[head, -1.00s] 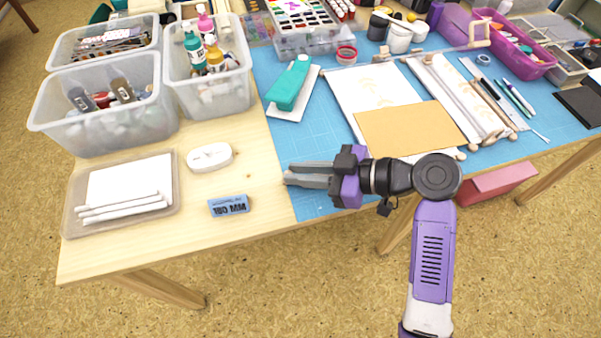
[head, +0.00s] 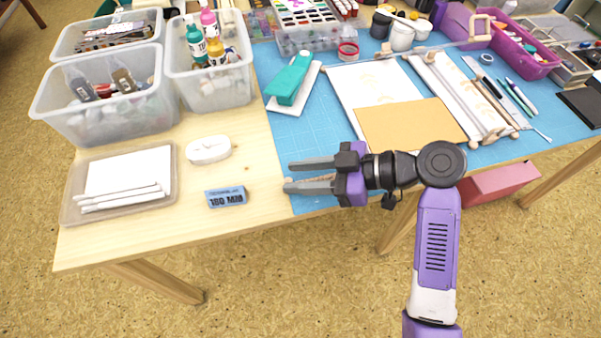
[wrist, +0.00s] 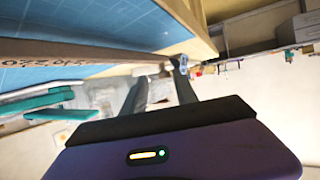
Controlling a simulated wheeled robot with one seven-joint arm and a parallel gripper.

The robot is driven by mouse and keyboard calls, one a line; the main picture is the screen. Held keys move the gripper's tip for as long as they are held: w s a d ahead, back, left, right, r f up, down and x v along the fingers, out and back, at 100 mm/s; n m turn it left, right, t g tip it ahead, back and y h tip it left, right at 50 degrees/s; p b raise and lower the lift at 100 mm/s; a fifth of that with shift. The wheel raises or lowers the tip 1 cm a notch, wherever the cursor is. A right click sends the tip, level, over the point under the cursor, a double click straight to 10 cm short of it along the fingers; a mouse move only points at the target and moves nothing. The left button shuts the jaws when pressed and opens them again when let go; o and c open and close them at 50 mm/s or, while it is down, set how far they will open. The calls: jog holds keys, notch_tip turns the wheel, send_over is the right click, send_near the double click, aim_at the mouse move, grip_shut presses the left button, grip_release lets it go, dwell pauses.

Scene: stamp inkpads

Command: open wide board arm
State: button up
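My gripper (head: 310,175) is over the front edge of the blue mat, pointing left, with its two fingers apart. A strip of wood colour shows between the fingers in the head view. In the wrist view the fingers (wrist: 160,95) are near a long wooden bar (wrist: 80,52) with printed figures; I cannot tell if they touch it. I cannot tell for sure which thing is the wide board arm. A long thin bar with a wooden handle (head: 482,27) lies across the back of the mat, behind a white sheet (head: 360,83) and a tan board (head: 400,128).
Left of the mat are a blue block (head: 226,197), a white oval item (head: 208,149), a tray (head: 70,205) of white pieces and clear bins (head: 100,125). A teal stapler-like tool (head: 290,80) lies behind my gripper. The mat is clear between them.

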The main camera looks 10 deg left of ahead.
jog(key=shift+v, duration=3.9)
